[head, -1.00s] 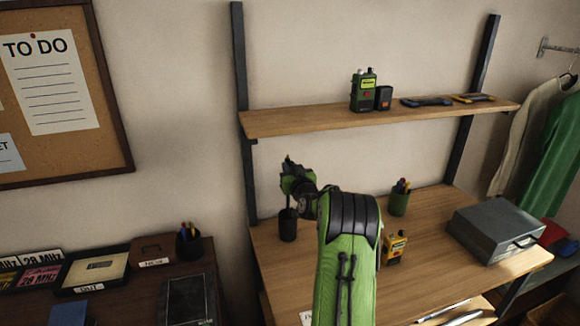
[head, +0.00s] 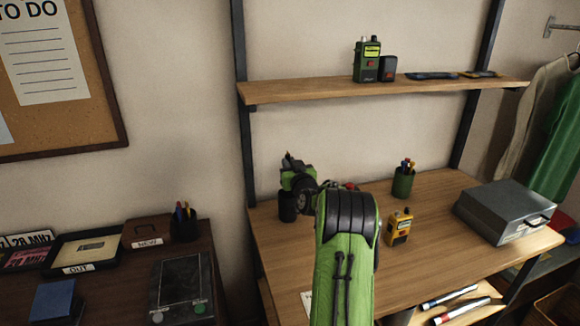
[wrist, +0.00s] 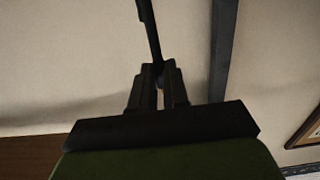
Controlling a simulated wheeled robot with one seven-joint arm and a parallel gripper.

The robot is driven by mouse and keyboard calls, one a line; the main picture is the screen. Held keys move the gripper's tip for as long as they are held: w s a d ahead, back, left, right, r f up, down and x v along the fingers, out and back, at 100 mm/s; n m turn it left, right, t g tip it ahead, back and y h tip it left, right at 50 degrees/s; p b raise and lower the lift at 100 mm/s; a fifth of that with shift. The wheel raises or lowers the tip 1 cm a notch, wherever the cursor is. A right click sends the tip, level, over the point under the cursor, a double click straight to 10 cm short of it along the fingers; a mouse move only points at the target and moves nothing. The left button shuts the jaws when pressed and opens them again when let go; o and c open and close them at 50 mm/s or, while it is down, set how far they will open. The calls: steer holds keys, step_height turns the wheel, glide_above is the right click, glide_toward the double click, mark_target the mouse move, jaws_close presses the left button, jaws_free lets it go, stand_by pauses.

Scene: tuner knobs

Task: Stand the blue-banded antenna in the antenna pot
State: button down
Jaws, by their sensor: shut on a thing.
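My gripper (head: 290,160) is shut on a thin dark rod, the antenna, which stands up slightly tilted between the fingers in the wrist view (wrist: 149,28). No blue band shows on its visible part. The antenna's ends are hard to make out in the head view. A dark, round pot (head: 287,208), seemingly the antenna pot, stands at the left back of the wooden desk. In the picture it lies just under my gripper, which partly covers its top. I cannot tell whether the antenna is over or in it.
A green pot with pens (head: 403,184), a yellow radio (head: 399,228) and a grey metal case (head: 505,212) stand on the desk (head: 440,255). A wall shelf (head: 310,93) runs above, carrying a green radio (head: 367,60). A darker desk stands left.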

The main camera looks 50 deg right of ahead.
steer(key=shift+r, duration=0.1)
steer(key=c, duration=1)
jaws_free()
steer(key=shift+c, duration=0.2)
steer(key=b+v, duration=0.3)
steer(key=v, duration=1.2)
steer(key=shift+s+a+b, duration=0.2)
steer(key=shift+s+b, duration=0.15)
steer(key=shift+b, duration=0.05)
